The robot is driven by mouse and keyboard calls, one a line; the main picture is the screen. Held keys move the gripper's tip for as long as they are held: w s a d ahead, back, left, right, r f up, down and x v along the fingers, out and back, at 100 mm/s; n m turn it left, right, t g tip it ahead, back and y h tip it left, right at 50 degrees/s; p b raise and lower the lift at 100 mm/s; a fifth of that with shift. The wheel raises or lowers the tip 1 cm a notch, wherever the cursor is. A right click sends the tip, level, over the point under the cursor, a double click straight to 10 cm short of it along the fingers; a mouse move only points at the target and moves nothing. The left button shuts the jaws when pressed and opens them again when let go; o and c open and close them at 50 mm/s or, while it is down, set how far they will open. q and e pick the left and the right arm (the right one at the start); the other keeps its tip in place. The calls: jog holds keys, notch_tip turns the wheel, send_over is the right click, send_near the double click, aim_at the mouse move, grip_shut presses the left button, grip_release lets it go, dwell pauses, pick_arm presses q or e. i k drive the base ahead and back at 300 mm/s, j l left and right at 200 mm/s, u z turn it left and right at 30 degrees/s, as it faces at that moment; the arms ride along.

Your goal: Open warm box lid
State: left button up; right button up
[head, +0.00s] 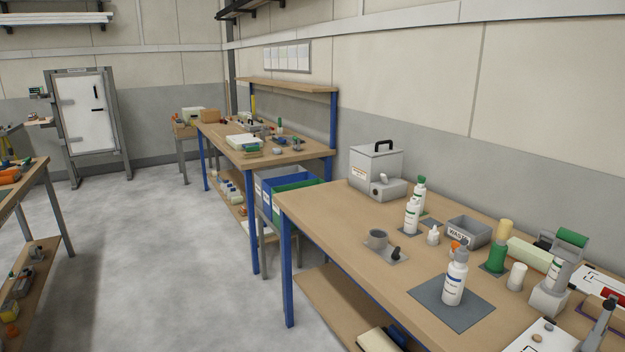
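The warm box (377,165) is a light grey box with a small label on its front. It stands at the far left end of the right-hand workbench, close to the wall. A small grey unit with a round knob (383,179) sits at the front right of the box. Neither of my grippers is in view.
Open floor (170,255) lies to the left. Another bench (305,153) stands beyond, with bins (292,190) beneath.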

aim_at(373, 148)
jog(key=i+j+z, duration=0.2)
jog(key=i, duration=0.2)
jog(key=i+z, duration=0.25)
jog(key=i, duration=0.15)
jog(key=i+j+z, duration=0.2)
jog(key=i+j, duration=0.05)
jog(key=i, duration=0.1)
